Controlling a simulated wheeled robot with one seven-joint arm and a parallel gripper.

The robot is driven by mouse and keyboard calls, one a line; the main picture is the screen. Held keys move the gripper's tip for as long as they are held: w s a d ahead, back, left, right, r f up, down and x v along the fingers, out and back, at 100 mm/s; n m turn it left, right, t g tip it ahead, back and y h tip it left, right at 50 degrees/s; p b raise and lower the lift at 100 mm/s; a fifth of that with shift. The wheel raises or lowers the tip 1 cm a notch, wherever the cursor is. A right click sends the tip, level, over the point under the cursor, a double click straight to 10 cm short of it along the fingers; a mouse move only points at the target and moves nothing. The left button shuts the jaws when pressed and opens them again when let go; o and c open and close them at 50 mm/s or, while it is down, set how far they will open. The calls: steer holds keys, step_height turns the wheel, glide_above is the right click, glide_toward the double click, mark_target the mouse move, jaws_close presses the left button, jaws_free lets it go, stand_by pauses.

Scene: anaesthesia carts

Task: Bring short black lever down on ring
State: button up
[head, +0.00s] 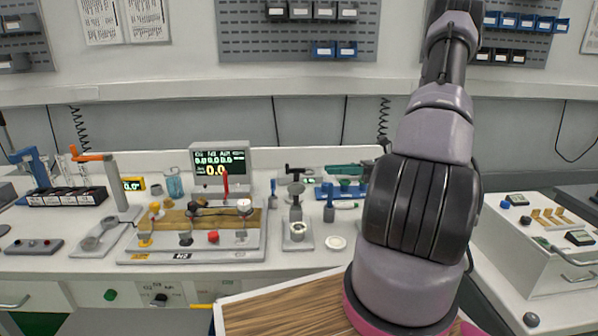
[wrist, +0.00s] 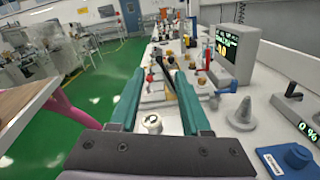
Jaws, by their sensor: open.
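My gripper (head: 345,174) is at the right of the press, partly hidden behind my arm. Its green fingers point left toward the lever and look apart from it. In the wrist view the fingers (wrist: 159,74) are spread with nothing held. A dark bar (wrist: 166,72) shows beyond and between them, and a white round piece (wrist: 152,123) lies below.
A board with knobs and levers (head: 195,225) and a display (head: 220,160) stand left of the press. A white disc (head: 336,242) lies right of it. Blue-handled pieces (head: 329,207) stand close by. A wooden-topped surface (head: 280,308) is in front.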

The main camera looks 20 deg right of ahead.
mark_target(299, 171)
steer(key=x, duration=1)
steer(key=shift+a, duration=0.25)
jaws_close()
stand_by(1.0)
